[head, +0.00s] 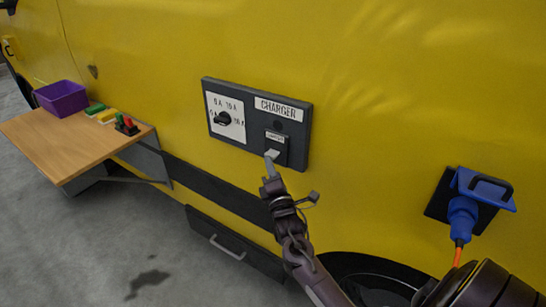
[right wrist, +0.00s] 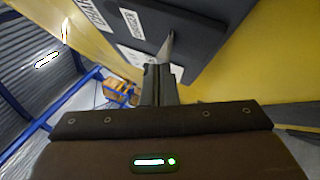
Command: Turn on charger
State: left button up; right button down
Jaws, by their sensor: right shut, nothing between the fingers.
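The dark charger panel (head: 258,150) is fixed to the yellow vehicle side; part of it shows in the right wrist view (right wrist: 200,25). It has a black rotary knob (head: 222,118) on a white dial, a CHARGER plate (head: 278,107) and a dark, unlit round lamp (head: 278,125). Below the lamp is a small labelled switch with a light grey lever (head: 271,154), sticking out and down; it also shows in the right wrist view (right wrist: 166,46). My right gripper (head: 268,181) is shut and empty, its tips just below the lever. I cannot tell whether they touch.
A blue plug (head: 462,217) with an orange cable sits in a blue-lidded socket at right. A wooden shelf (head: 75,148) at left carries a purple bin (head: 62,98) and several small coloured items. A dark drawer (head: 235,245) with a handle lies below the panel.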

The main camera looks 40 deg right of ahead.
aim_at(272, 149)
jog(key=shift+w+d+r, duration=0.15)
jog(key=shift+d+r, duration=0.05)
jog(key=shift+d, duration=0.2)
jog(key=shift+w+d+r, duration=0.15)
jog(key=shift+d+r, duration=0.05)
jog(key=shift+d, duration=0.2)
jog(key=shift+r, duration=0.1)
jog(key=r+p, duration=0.1)
jog(key=p, duration=0.1)
jog(key=shift+w+d+m+p, duration=0.1)
jog(key=shift+d+m+p, duration=0.1)
jog(key=shift+m+p, duration=0.2)
jog(key=shift+f+b, duration=0.35)
jog(key=shift+b, duration=0.15)
jog(key=shift+f, duration=0.1)
